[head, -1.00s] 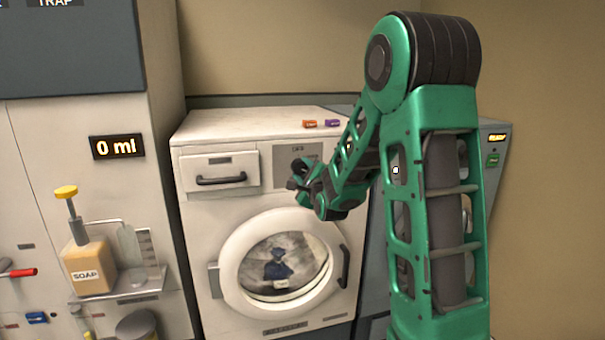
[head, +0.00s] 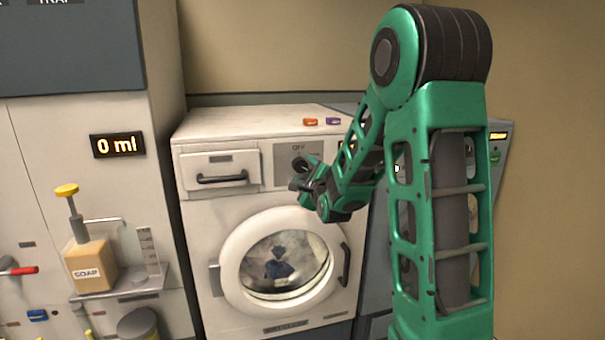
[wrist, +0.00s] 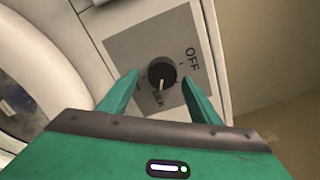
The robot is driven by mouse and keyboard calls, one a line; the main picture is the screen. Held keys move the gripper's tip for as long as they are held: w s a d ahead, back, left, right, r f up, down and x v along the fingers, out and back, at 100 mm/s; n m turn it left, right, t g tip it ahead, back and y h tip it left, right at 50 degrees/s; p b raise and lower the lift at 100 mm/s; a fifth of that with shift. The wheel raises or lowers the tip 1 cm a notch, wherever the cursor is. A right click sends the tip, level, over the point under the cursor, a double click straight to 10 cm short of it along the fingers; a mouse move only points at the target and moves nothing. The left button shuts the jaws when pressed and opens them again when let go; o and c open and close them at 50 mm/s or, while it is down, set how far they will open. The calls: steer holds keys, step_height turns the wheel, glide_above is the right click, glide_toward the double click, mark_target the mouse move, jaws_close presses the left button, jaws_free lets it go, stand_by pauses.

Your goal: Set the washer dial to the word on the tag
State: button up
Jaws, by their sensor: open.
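The washer (head: 190,170) stands against the back wall with its round door shut and a blue cloth item behind the glass. Its dial (wrist: 161,73) is a round black knob on a grey panel; it also shows in the head view (head: 299,164). The dial's pale pointer mark faces the bottom of the wrist view, away from the word OFF. Another word below the dial is partly hidden. My gripper (wrist: 158,88) is open, its two green fingers on either side of the dial in the wrist view; contact cannot be told. I cannot make out a readable tag.
An orange and a purple small block (head: 333,121) lie on the washer top. A soap dispenser (head: 90,262) stands on a shelf at left under a "0 ml" display (head: 117,145). The washer's drawer (head: 221,172) is left of the dial panel.

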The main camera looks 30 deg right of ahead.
steer(key=v, duration=0.9)
steer(key=shift+s, duration=0.15)
steer(key=s+f+n+g+y, duration=0.2)
steer(key=s+f+n+g, duration=0.8)
steer(key=s, duration=0.4)
steer(key=s+a+n+g+y, duration=0.1)
steer(key=s+n, duration=0.4)
steer(key=s, duration=0.6)
steer(key=s+a+n+g+y, duration=0.2)
steer(key=s+a+n+g, duration=0.2)
steer(key=s, duration=0.7)
steer(key=f+n+g, duration=0.1)
steer(key=g, duration=0.1)
steer(key=shift+s+n+g, duration=0.2)
steer(key=shift+n+g, duration=0.1)
steer(key=shift+n, duration=0.1)
